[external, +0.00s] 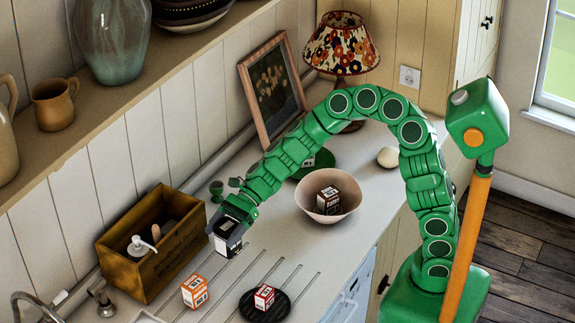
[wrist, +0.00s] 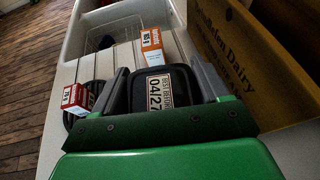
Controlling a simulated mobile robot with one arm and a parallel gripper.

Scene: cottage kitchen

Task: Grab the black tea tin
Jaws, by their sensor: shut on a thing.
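The black tea tin (wrist: 176,80) is between the two fingers of my gripper (wrist: 160,92) in the wrist view. It has a dark lid with a pale "BEST BEFORE 04/27" label. In the external view my gripper (external: 231,224) points down and is shut on the tin (external: 227,243), whose pale side shows below the fingers. It is over the grooved part of the counter, right of the wooden crate. I cannot tell whether the tin touches the counter.
The wooden crate (external: 152,262) stands close on the left. An orange-and-white box (external: 195,291) and a red-and-white box (external: 264,297) on a round black trivet (external: 282,311) are in front. A pink bowl (external: 350,209) holding a dark box (external: 329,201) stands right.

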